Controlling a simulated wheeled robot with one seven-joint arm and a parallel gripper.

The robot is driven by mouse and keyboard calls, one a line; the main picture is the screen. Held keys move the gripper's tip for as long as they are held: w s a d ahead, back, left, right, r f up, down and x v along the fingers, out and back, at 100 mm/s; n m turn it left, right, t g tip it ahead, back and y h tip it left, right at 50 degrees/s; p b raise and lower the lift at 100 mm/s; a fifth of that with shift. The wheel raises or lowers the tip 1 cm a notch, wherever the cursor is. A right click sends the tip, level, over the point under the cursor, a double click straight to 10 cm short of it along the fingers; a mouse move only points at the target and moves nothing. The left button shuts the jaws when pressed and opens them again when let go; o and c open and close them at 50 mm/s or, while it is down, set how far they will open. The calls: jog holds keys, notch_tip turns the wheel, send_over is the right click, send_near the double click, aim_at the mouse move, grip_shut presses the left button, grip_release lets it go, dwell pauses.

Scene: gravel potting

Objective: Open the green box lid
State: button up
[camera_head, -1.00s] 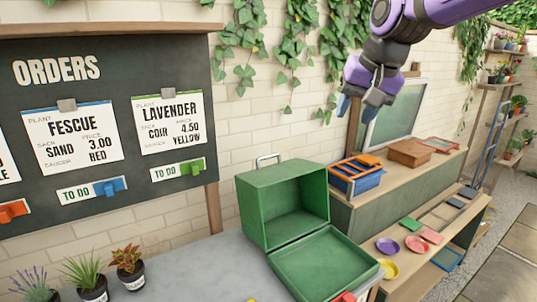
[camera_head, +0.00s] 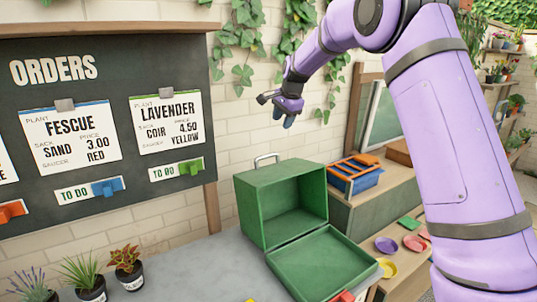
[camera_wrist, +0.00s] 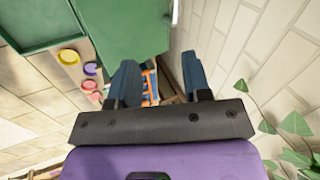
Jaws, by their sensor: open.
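The green box (camera_head: 283,205) stands open on the grey table. One hollow green part is upright at the back with its inside showing, and the other green part (camera_head: 322,264) lies flat in front, joined to it along one edge. My gripper (camera_head: 282,119) is above the box, in front of the brick wall, apart from it. In the wrist view my gripper (camera_wrist: 159,62) has its two blue fingers spread with nothing held. Green surfaces of the box (camera_wrist: 135,25) show beyond the fingers at the top.
The blue crate with orange rim (camera_head: 354,176) sits on the bench right of the box. Potted plants (camera_head: 127,267) stand at the table's front left. The orders board (camera_head: 100,110) hangs at left. Colored saucers (camera_head: 386,244) lie on a low shelf; my arm covers much of the right side.

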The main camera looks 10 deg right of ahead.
jog(key=m, duration=0.2)
send_near(268, 155)
jog(key=x, duration=0.9)
jog(key=shift+w, duration=0.15)
grip_shut()
